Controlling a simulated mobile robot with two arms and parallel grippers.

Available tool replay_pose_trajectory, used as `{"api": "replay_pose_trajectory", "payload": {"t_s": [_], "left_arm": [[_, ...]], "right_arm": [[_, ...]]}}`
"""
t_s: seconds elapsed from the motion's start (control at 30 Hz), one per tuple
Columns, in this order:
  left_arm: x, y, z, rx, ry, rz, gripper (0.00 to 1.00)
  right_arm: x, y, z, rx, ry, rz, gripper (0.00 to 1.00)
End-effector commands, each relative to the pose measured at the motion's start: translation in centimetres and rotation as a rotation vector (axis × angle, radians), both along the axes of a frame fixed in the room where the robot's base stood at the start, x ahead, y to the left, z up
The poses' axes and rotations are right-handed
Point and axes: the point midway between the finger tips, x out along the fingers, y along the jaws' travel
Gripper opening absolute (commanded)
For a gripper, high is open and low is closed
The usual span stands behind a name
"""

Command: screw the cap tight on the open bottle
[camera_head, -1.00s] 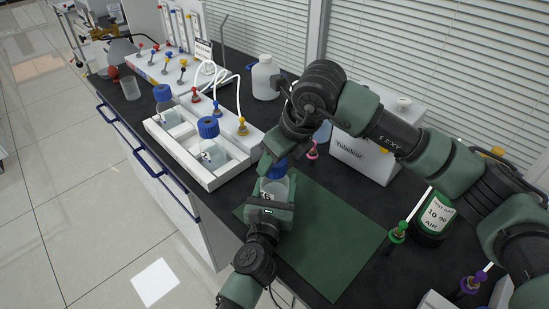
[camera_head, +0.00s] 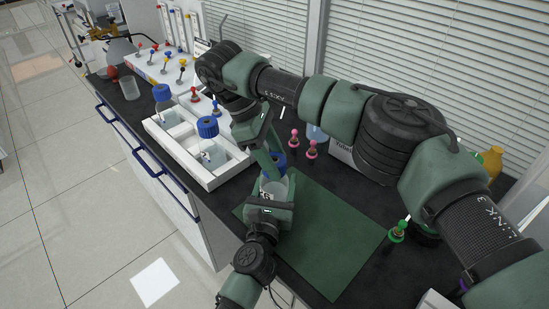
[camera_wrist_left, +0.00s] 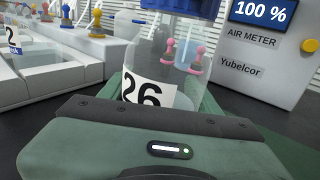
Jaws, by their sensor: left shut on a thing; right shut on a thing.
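A clear glass bottle (camera_head: 274,188) stands upright at the left edge of the green mat (camera_head: 335,235). In the left wrist view the bottle (camera_wrist_left: 150,62) carries a white label reading 26. My left gripper (camera_head: 270,206) is shut around the bottle's lower body from the front. A blue cap (camera_head: 275,162) is at the bottle's top; its lower edge also shows in the left wrist view (camera_wrist_left: 182,7). My right gripper (camera_head: 270,158) reaches down from above, shut on the cap. Its fingers partly hide the cap, and I cannot tell how far the threads are engaged.
A white rack (camera_head: 207,181) left of the mat holds two blue-capped bottles (camera_head: 207,144). Pink pegs (camera_head: 312,149) and the Yubelcor air meter (camera_wrist_left: 262,55) stand behind. A green peg (camera_head: 398,231) is right of the mat. The mat's right part is clear.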

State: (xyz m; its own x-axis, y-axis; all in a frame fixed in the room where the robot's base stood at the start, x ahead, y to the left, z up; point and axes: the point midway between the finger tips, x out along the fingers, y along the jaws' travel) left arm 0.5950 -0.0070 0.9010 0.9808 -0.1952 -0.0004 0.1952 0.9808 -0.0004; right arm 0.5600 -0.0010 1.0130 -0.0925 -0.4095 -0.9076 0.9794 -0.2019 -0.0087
Motion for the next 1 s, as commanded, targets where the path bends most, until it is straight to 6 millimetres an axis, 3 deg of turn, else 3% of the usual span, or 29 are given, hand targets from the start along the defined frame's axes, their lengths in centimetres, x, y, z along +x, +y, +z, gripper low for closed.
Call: {"api": "replay_pose_trajectory", "payload": {"t_s": [0.17,0.47,0.5,0.57,0.87,1.0], "left_arm": [[0.0,0.0,-0.1,0.002,0.002,-0.001,0.0],[-0.1,-0.1,-0.1,0.002,0.002,-0.001,0.0],[-0.1,-0.1,-0.1,0.002,0.002,-0.001,0.0],[-0.1,-0.1,-0.1,0.002,0.002,-0.002,0.0],[0.0,0.0,-0.1,0.001,0.002,-0.001,0.0],[0.0,0.0,-0.1,0.001,0.002,0.0,0.0]], "right_arm": [[0.1,0.1,0.0,0.003,-0.005,-0.235,0.1],[0.1,0.1,0.0,0.005,-0.006,-0.262,0.1],[0.1,0.1,0.0,0.005,-0.006,-0.262,0.51],[0.1,0.1,0.0,0.005,-0.005,-0.261,0.68],[0.1,0.0,0.0,0.003,-0.004,-0.261,0.7],[0.1,0.0,1.3,0.002,-0.007,-0.26,0.7]]}}
